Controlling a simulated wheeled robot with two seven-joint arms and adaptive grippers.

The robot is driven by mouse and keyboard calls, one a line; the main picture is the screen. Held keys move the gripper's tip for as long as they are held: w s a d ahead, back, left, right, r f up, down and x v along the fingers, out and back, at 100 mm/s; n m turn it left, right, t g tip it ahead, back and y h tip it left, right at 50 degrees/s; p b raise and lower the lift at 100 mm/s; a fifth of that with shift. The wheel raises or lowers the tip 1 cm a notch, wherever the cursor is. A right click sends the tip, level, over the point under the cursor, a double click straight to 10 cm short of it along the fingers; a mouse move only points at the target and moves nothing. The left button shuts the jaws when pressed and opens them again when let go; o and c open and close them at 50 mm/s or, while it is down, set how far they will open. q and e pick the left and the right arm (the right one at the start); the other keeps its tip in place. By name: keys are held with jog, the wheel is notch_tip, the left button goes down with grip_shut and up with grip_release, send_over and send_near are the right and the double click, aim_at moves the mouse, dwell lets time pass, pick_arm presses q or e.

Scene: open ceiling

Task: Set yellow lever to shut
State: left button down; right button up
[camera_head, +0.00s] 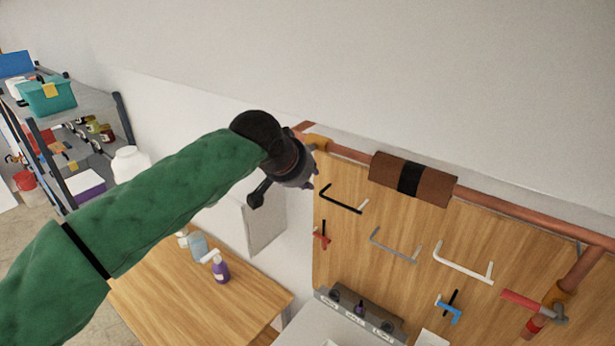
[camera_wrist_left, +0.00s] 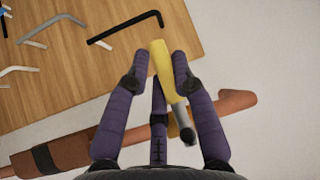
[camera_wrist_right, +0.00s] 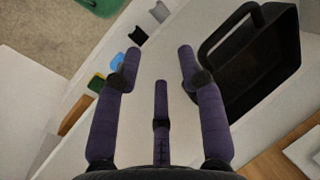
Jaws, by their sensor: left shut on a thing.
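The yellow lever (camera_wrist_left: 162,68) sits between the fingers of my left gripper (camera_wrist_left: 160,72) in the left wrist view. The gripper is shut on it, with the lever's grey base (camera_wrist_left: 182,122) toward the copper pipe. In the head view my left gripper (camera_head: 310,168) is at the left end of the copper pipe (camera_head: 347,152), and the lever is mostly hidden behind it. My right gripper (camera_wrist_right: 160,62) shows only in the right wrist view, with its fingers spread and nothing between them.
A wooden pegboard (camera_head: 345,255) holds several hex keys below the pipe. A brown wrap (camera_head: 385,172) with a black band is around the pipe. A red lever (camera_head: 525,302) is at the right. A black container (camera_wrist_right: 260,65) is close beside my right gripper.

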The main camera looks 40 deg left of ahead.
pick_arm(q)
jog(key=shift+f, duration=0.1)
jog(key=c, duration=1)
grip_release()
jog(key=shift+v, duration=3.7)
